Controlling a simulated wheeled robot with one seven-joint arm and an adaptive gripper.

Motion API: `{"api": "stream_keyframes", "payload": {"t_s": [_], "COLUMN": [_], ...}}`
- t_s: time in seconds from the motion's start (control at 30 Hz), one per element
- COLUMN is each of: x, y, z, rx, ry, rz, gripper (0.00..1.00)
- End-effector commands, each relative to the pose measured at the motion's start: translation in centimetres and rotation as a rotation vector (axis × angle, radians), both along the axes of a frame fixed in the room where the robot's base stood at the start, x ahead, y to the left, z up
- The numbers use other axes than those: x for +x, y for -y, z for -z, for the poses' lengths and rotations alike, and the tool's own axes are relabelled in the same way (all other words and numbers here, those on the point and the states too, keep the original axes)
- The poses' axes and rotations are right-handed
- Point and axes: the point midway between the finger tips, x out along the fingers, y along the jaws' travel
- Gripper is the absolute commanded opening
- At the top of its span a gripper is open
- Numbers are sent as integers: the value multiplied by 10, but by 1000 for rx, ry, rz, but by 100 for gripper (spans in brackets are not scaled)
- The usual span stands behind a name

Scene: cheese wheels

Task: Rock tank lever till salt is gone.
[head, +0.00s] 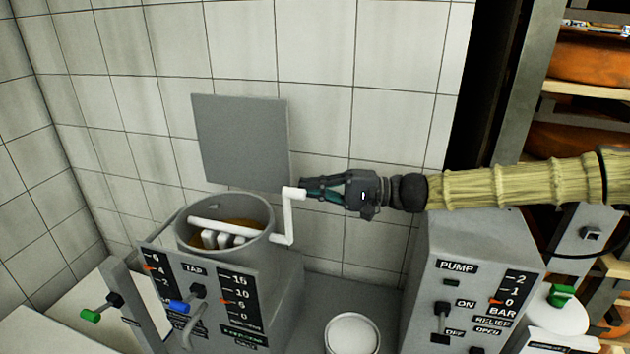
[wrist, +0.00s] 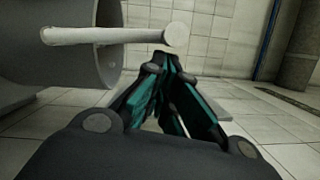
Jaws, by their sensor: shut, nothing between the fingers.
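The grey tank (head: 285,285) stands left of centre in the head view, with a white stirrer and brownish contents inside its open top. Its white crank lever (head: 289,222) comes out over the right rim and bends up to a short handle. My gripper (head: 303,188) is level beside the handle's end, its fingers shut and empty. In the wrist view the white handle (wrist: 110,36) passes just above and left of the shut fingertips (wrist: 166,62). I cannot tell whether they touch. The tank (wrist: 60,60) fills the left of that view. Any salt cannot be made out.
A pump box (head: 440,262) with switches and a gauge stands right of the tank. A white round dish (head: 352,335) is between them. A grey panel (head: 242,140) is on the tiled wall behind. Cheese shelves (head: 590,92) are at the far right.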

Motion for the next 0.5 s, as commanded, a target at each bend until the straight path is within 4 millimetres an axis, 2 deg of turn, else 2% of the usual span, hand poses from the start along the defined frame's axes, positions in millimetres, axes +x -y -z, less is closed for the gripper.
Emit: {"api": "stream_keyframes", "payload": {"t_s": [0.5], "x": [-5], "y": [-1], "z": [3], "rx": [-10], "ry": [32], "rz": [0], "gripper": [0]}}
